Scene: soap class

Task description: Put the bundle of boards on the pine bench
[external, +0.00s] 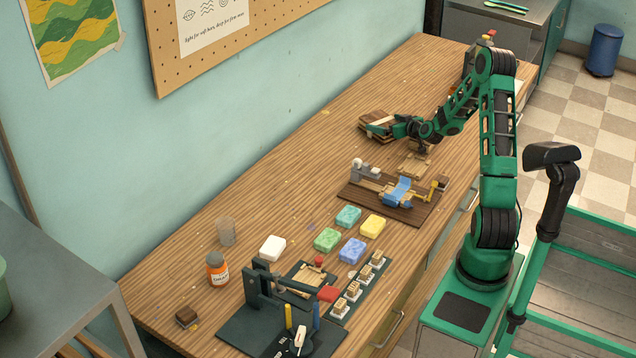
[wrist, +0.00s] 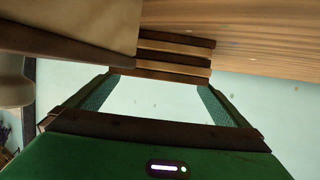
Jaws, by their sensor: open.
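The bundle of boards (external: 373,117), a small stack of dark and pale layers, lies on the striped wooden bench (external: 300,150), which I take to be the pine bench, toward its wall side. In the wrist view the stack (wrist: 175,58) shows its layered edge just beyond my fingertips. My gripper (external: 391,129) is beside the bundle, low over the bench. Its two fingers show spread apart in the wrist view (wrist: 150,90), with pale wall between them. Whether the fingertips touch the boards cannot be told.
A dark board with a blue-topped fixture (external: 397,190) stands nearer the camera, with a small pale board (external: 414,166) behind it. Coloured soap bars (external: 348,217), an orange jar (external: 217,268) and a dark press (external: 270,300) fill the near end. The far bench is mostly clear.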

